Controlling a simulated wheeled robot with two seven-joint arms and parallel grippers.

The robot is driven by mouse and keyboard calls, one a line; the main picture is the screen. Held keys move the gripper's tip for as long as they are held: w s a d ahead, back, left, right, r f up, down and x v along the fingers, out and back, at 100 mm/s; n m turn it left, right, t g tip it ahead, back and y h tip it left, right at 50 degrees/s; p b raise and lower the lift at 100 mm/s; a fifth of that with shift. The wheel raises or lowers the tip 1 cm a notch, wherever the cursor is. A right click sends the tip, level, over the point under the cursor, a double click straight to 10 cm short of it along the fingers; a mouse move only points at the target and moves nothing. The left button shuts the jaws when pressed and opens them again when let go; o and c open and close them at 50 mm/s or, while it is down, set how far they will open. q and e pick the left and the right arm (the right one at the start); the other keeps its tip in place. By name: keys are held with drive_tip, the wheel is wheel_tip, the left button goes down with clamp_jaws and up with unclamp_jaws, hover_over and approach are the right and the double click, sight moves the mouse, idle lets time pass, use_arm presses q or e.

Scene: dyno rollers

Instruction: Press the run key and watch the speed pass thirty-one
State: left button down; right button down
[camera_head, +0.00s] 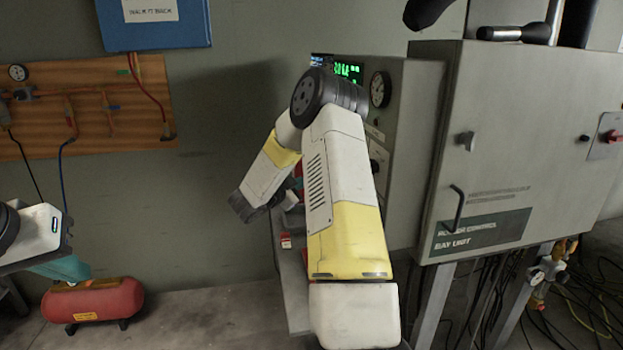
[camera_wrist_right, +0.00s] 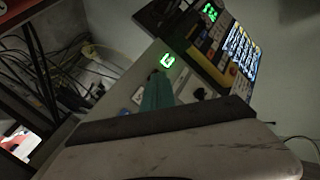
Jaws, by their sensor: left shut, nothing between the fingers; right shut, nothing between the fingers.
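A grey console (camera_head: 404,120) stands behind my right arm in the head view. Its green digit display (camera_head: 347,70) is partly covered by the arm, and I cannot read the number surely. My right gripper (camera_wrist_right: 157,92) is shut and empty, its teal fingers close to the console's panel. I cannot pick out the run key or tell whether the fingers touch anything. My left gripper (camera_head: 62,268) is shut and empty at the far left, away from the console.
A dial gauge (camera_head: 379,89) is on the console. A grey cabinet (camera_head: 530,130) with a handle stands to its right. A red tank (camera_head: 92,303) lies on the floor at left, below a wooden board (camera_head: 90,110) with hoses. Cables lie on the floor at right.

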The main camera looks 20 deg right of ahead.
drive_tip(key=s+d, duration=0.2)
drive_tip(key=d, duration=0.6)
drive_tip(key=shift+d, duration=0.35)
drive_tip(key=shift+d, duration=0.15)
idle(1.9)
drive_tip(key=shift+s+d, duration=0.1)
drive_tip(key=shift+d, duration=0.1)
